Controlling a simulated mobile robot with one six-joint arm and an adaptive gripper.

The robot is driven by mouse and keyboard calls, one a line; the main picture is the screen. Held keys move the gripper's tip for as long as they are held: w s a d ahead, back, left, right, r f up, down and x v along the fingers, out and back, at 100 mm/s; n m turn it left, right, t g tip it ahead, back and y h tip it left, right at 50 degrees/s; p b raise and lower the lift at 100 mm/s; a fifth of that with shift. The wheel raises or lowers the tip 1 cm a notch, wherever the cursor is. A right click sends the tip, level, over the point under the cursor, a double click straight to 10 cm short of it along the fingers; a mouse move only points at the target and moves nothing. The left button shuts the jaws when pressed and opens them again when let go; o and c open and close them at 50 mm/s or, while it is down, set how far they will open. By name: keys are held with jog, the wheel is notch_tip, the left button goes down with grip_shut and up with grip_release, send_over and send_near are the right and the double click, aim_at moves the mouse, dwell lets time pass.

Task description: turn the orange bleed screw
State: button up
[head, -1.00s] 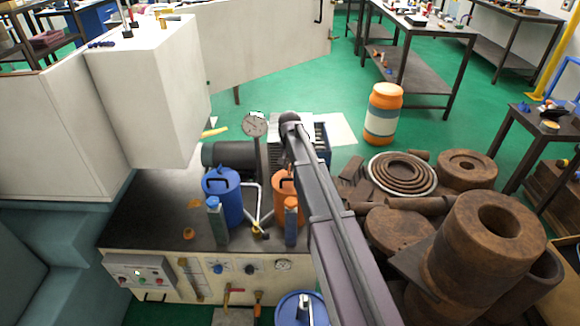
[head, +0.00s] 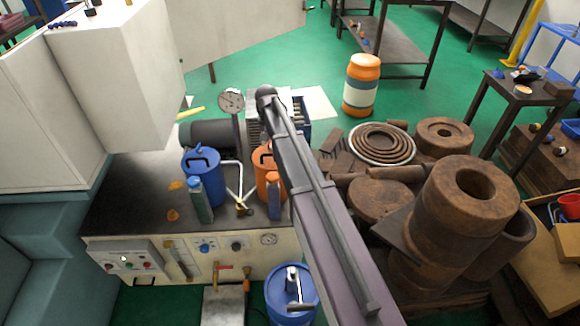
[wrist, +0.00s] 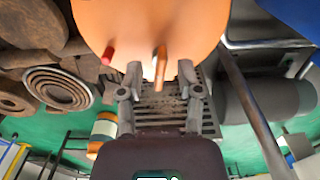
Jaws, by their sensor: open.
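An orange canister (head: 264,160) stands on the dark bench top, partly hidden behind my arm in the head view. In the wrist view the orange canister (wrist: 150,22) fills the top of the picture. An orange-brown pin (wrist: 160,60), which looks like the bleed screw, sticks out from it. A red pin (wrist: 108,56) sticks out to its left. My gripper (wrist: 160,72) is open, one finger on each side of the orange-brown pin, with a gap showing on both sides. My gripper is hidden behind my arm in the head view.
A blue canister (head: 206,180), a dial gauge (head: 231,101) and a bent metal pipe (head: 233,178) are close by the orange canister. Rusty cylinders (head: 466,215) are heaped to the right of my arm.

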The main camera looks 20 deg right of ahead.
jog(key=n, duration=1.3)
jog(key=shift+n, duration=0.3)
notch_tip(320, 180, up, 14)
jog(key=p, duration=1.4)
jog(key=s+f+m+b, duration=0.1)
jog(key=s+m, duration=0.9)
jog(key=s, duration=1.7)
jog(key=shift+s+f+m, duration=0.15)
jog(key=shift+s+m, duration=0.15)
jog(key=shift+d, duration=0.1)
jog(key=w+r, duration=0.1)
jog(key=w, duration=2.6)
jog(key=shift+w+p, duration=0.35)
jog(key=shift+p, duration=0.05)
jog(key=shift+f, duration=0.15)
